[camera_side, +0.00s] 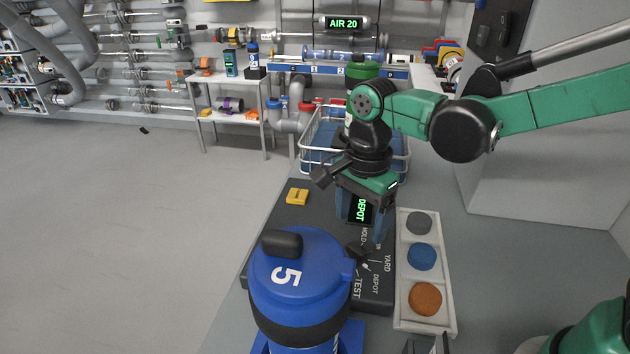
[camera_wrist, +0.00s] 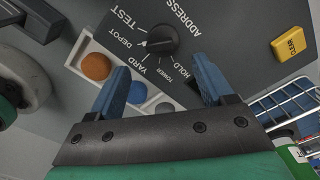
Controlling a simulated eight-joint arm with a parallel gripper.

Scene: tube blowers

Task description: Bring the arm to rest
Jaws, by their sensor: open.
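My gripper (camera_side: 362,229) points down over a dark control panel (camera_side: 262,262) in the side view. Its two blue fingers are apart with nothing between them, and the wrist view also shows the open gripper (camera_wrist: 160,65). A black rotary knob (camera_wrist: 163,40) on the panel lies just beyond the fingertips in the wrist view, apart from them in that picture. Labels around it read TEST, DEPOT, YARD, HOLD and ADDRESS. In the side view a small display (camera_side: 360,209) behind the fingers reads DEPOT in green. My arm is bent, reaching in from the right.
A blue canister (camera_side: 298,290) marked 5 stands close in front. A pale tray (camera_side: 402,310) with grey, blue and orange discs lies right of the panel. A yellow button (camera_side: 297,197) is on the panel. A wire basket (camera_side: 312,150) stands behind.

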